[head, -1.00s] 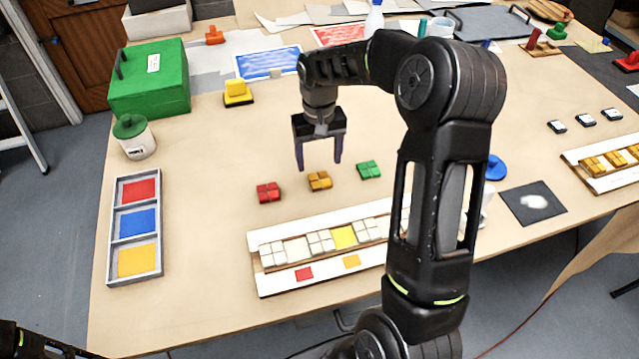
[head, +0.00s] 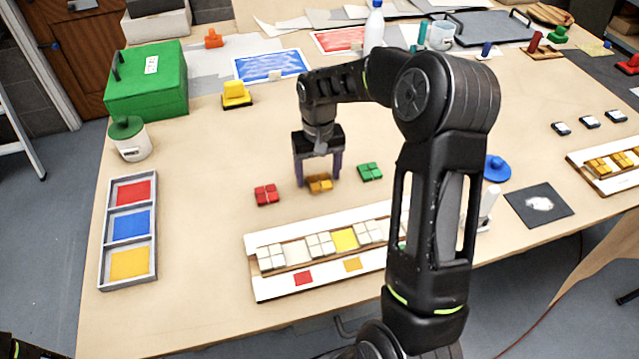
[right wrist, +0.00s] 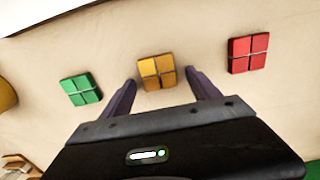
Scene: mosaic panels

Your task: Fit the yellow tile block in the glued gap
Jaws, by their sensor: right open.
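The yellow tile block (head: 319,184), a small amber two-by-two block, lies on the table between the red tile block (head: 266,195) and the green tile block (head: 370,172). My right gripper (head: 318,184) is open, pointing down, with its fingers on either side of the yellow block. In the right wrist view, the yellow block (right wrist: 156,72) shows between the two spread fingertips, not gripped. The panel (head: 262,287) lies nearer me, with white tiles and a bright yellow square gap (head: 344,239); my arm hides its right end.
A grey tray (head: 105,243) with red, blue and yellow squares lies at left. A green box (head: 147,95) and a lidded jar (head: 131,142) stand behind it. A blue knobbed piece (head: 497,168) and dark mat (head: 539,204) lie right of my arm.

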